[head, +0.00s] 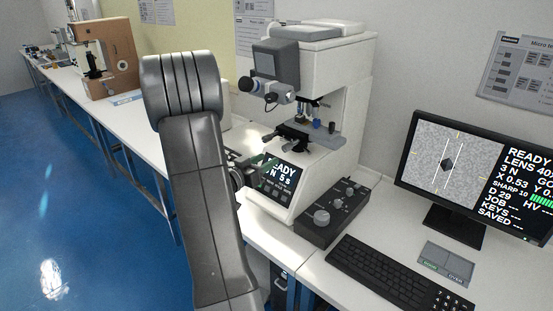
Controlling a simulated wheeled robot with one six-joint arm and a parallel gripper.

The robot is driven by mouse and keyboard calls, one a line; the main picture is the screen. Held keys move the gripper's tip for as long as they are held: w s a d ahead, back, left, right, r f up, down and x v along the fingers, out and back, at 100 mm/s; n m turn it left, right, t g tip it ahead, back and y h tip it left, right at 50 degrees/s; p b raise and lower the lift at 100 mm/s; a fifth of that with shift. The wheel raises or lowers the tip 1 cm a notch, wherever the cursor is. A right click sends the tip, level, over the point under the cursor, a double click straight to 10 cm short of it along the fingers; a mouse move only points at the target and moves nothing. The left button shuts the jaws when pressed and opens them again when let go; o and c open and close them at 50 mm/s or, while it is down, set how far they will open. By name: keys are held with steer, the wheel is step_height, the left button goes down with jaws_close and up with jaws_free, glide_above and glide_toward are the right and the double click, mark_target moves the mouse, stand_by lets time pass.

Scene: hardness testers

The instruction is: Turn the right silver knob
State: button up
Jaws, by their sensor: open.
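A dark control box (318,235) stands on the white table, right of the hardness tester (330,90). A large silver knob (321,216) sits on its near part. A smaller silver knob (339,198) sits farther back and right, with another small control behind it. I cannot tell how either knob is turned. My gripper (257,172) is in front of the tester's screen, left of the control box and apart from the knobs. It is open, with greenish fingers and nothing seen between them. My arm hides part of the gripper.
The tester's lit screen (281,175) is close behind my gripper. A keyboard (388,274), a small grey panel (446,264) and a monitor (475,170) stand to the right. Bare table lies around the keyboard.

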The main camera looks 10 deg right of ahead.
mark_target(284, 149)
steer(key=shift+b+v, duration=0.3)
steer(key=shift+v, duration=1.9)
steer(key=shift+d, duration=0.1)
steer(key=p+x, duration=0.3)
steer(key=x, duration=1.1)
steer(key=shift+p, duration=0.4)
